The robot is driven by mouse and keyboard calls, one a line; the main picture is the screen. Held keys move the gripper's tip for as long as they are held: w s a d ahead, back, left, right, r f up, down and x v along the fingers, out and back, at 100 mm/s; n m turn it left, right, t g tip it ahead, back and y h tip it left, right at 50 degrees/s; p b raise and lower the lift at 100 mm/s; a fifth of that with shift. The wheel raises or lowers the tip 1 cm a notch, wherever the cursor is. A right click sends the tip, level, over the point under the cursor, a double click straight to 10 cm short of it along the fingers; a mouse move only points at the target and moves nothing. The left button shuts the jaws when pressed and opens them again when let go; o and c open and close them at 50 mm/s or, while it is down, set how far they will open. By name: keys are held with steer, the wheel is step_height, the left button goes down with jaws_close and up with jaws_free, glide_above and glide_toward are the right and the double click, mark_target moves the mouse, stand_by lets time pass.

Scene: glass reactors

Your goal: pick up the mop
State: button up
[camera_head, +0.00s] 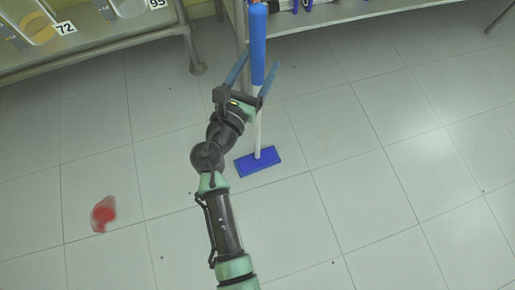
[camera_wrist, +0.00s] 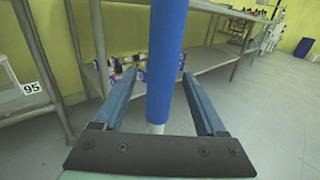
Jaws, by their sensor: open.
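The mop (camera_head: 258,45) stands upright on the tiled floor, with a blue grip on top, a white lower pole and a flat blue head (camera_head: 258,161). My gripper (camera_head: 257,71) is open with its two blue fingers on either side of the mop's pole. In the wrist view the mop's blue grip (camera_wrist: 166,65) rises between the fingers of my gripper (camera_wrist: 156,78), with a gap showing on both sides. I cannot tell from these views whether a finger touches it. The mop's head is hidden in the wrist view.
A red spill (camera_head: 103,214) lies on the floor at the left. A metal bench (camera_head: 110,45) with numbered bins stands at the upper left. Another metal shelf (camera_head: 345,12) with items stands behind the mop. The floor at the right is clear.

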steer(key=shift+x, duration=1.55)
steer(key=shift+f, duration=0.1)
jaws_close()
